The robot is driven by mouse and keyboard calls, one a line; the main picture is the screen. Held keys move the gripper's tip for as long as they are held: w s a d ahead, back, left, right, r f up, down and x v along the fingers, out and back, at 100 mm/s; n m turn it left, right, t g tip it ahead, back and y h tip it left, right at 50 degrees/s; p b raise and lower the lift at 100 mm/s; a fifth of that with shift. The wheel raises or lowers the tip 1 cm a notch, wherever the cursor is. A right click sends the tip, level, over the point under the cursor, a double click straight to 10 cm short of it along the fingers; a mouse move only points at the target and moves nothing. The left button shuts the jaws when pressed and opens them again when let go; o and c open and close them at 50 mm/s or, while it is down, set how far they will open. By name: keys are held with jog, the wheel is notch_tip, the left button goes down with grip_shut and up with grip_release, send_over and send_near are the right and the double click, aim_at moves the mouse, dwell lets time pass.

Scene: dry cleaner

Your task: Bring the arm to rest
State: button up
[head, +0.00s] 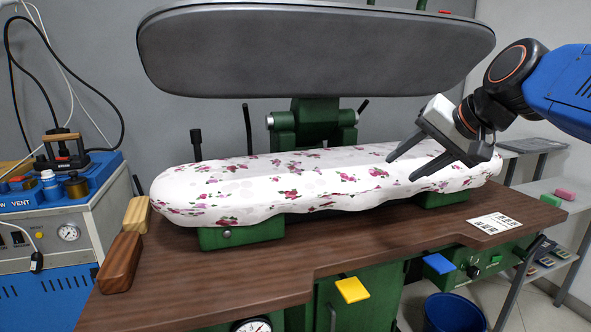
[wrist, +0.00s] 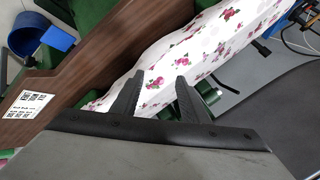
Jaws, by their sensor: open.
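My gripper (head: 400,167) is open and empty. In the head view it hangs in front of the right half of the flowered pressing pad (head: 285,188), with its two dark fingers pointing left and down. My blue and black arm reaches in from the right edge. In the wrist view my gripper (wrist: 160,88) shows its two fingers apart, with the flowered pad (wrist: 200,45) behind them. I cannot tell whether the fingertips touch the pad.
The grey upper press plate (head: 315,50) is raised above the pad. A brown table (head: 390,245) carries wooden blocks (head: 120,262) at left and a printed card (head: 492,223) at right. A steam unit (head: 62,220) stands left. A blue bucket (head: 455,312) and shelves (head: 560,195) are at right.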

jog(key=s+d+f+n+g+h, duration=0.1)
jog(key=s+d+f+n+h, duration=0.1)
jog(key=s+f, duration=0.8)
jog(key=s+d+f+n+g+h, duration=0.2)
jog(key=s+f, duration=0.8)
jog(key=f, duration=0.8)
jog(key=shift+d+f+n+g, duration=0.35)
jog(key=shift+d+n, duration=0.25)
jog(key=shift+d, duration=0.2)
